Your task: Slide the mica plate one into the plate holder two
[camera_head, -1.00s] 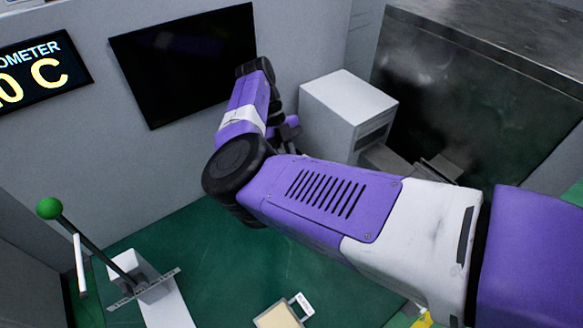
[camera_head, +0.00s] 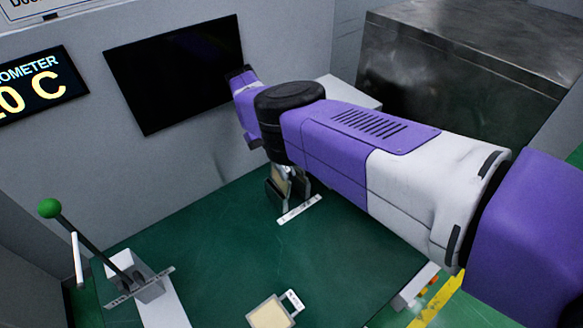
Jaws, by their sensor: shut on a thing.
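My gripper (camera_head: 286,188) is mostly hidden under my purple and white arm, with only dark parts showing below the wrist. A tan plate, taken as mica plate one (camera_head: 280,180), shows edge-up among these parts, and my gripper is shut on it. A white label strip (camera_head: 299,209) lies on the green table just below them. Plate holder two cannot be made out apart from the dark parts there, so I cannot tell whether the plate touches it. Another tan plate with a white tag (camera_head: 269,314) lies flat at the bottom edge; its tag is unreadable.
A green-knobbed lever (camera_head: 90,240) stands on a white base at the left. A black screen (camera_head: 175,70) and a temperature display (camera_head: 42,85) are on the back wall. A large metal box (camera_head: 470,70) stands at the back right. The green table's middle (camera_head: 220,245) is clear.

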